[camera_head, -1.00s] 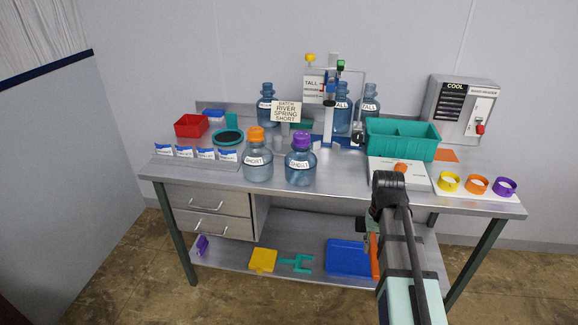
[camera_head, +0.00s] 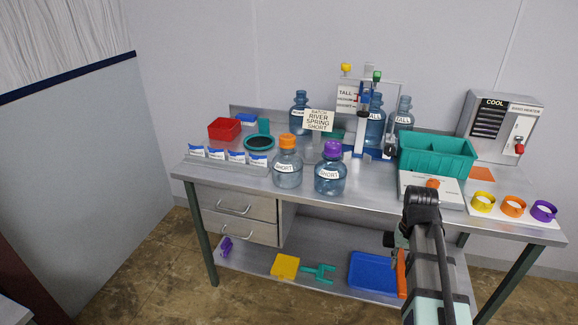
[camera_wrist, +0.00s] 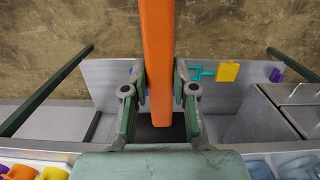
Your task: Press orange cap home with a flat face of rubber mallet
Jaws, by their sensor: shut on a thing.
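The orange cap (camera_head: 288,141) sits on the left short blue jug (camera_head: 288,173) at the bench's front edge. I cannot tell how far down it is seated. My gripper (camera_wrist: 159,82) is shut on a long orange bar (camera_wrist: 158,40), which looks like the mallet's handle. The bar also shows in the head view (camera_head: 401,274), beside my arm and below the bench top, to the right of the jug. A dark block (camera_wrist: 160,130) shows at the bar's lower end in the wrist view. The mallet's flat faces cannot be made out.
A purple-capped short jug (camera_head: 330,173) stands just right of the orange-capped one. A sign (camera_head: 319,120) and a gauge stand (camera_head: 362,110) are behind. A green bin (camera_head: 437,155) and coloured rings (camera_head: 513,206) are at right. The lower shelf holds a blue tray (camera_head: 373,273).

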